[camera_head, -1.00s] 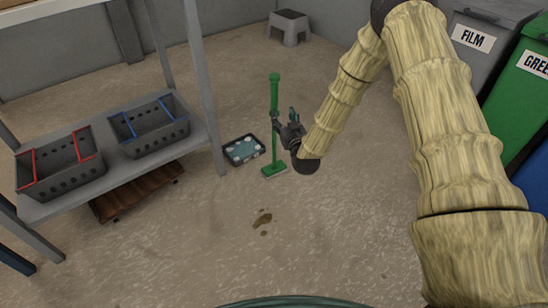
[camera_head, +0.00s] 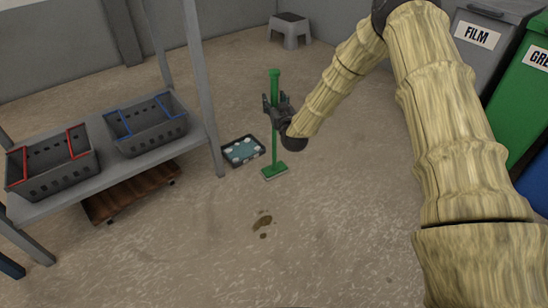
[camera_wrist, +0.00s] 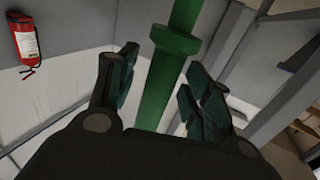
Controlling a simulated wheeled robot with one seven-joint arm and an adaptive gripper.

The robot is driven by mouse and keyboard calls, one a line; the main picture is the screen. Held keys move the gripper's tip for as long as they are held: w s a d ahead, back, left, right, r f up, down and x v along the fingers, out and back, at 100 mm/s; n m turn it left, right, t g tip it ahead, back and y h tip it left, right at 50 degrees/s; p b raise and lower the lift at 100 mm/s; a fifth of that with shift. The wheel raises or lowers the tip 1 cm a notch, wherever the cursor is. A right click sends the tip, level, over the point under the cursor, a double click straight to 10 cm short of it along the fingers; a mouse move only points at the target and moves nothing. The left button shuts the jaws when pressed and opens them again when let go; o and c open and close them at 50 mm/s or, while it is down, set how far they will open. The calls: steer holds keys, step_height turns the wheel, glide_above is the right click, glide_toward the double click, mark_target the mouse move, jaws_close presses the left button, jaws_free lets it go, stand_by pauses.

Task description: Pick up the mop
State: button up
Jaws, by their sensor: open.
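The green mop (camera_head: 274,130) stands upright on the floor in the head view, with its flat green head (camera_head: 274,171) at the bottom. My gripper (camera_head: 274,103) is at the upper part of the handle, below its top end. In the wrist view the green handle (camera_wrist: 165,85) passes between the two fingers of my open gripper (camera_wrist: 160,88). A wider collar on the handle shows just beyond the fingertips. The fingers stand apart from the handle on both sides. The mop head is out of the wrist view.
A dark tray with pale round items (camera_head: 243,150) lies on the floor just left of the mop. A grey shelf (camera_head: 200,135) with two crates stands at the left. A grey step stool (camera_head: 290,29) is at the back. A brown stain (camera_head: 262,222) marks the open floor in front.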

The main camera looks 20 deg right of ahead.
steer(key=shift+w+r, duration=0.1)
jaws_close()
steer(key=shift+r, duration=0.1)
stand_by(0.3)
